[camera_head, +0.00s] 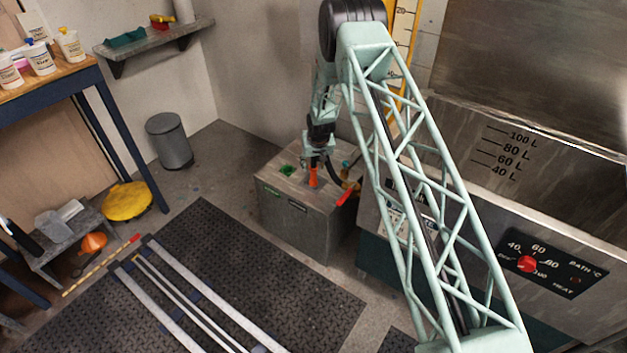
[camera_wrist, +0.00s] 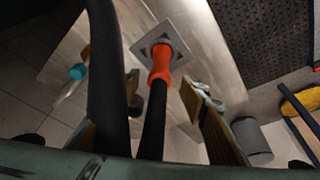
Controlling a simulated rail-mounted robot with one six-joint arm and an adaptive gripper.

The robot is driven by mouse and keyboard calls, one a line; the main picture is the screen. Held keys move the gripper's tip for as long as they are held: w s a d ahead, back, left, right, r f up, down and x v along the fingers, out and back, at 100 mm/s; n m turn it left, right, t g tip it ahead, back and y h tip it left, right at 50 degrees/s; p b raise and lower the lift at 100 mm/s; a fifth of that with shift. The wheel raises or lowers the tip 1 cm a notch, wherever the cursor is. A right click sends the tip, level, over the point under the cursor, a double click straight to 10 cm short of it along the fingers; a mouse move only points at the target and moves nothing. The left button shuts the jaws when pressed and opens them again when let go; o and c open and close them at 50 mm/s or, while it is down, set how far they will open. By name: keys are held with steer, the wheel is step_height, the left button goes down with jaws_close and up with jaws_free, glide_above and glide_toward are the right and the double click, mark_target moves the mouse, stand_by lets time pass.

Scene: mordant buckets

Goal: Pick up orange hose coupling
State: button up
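The orange hose coupling (camera_head: 313,173) stands upright on top of the grey metal box (camera_head: 308,221). In the wrist view the orange coupling (camera_wrist: 160,65) sits at a square plate (camera_wrist: 177,36) and joins a black hose (camera_wrist: 152,122). My gripper (camera_head: 318,152) is just above the coupling, pointing down. In the wrist view my gripper (camera_wrist: 163,100) has its fingers apart on both sides of the black hose. Neither finger appears to touch the coupling. A second thick black hose or cable (camera_wrist: 104,75) passes at the left and partly hides the left finger.
A steel tank with a red dial (camera_head: 527,264) stands right of the box. A green item (camera_head: 289,170) and a red-handled part (camera_head: 346,194) are on the box. Rails lie on the dark mat (camera_head: 215,245).

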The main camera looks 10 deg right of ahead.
mark_target(314, 167)
steer(key=shift+f, duration=0.1)
steer(key=shift+b+x, duration=0.65)
steer(key=shift+x, duration=1.85)
steer(key=c, duration=1.3)
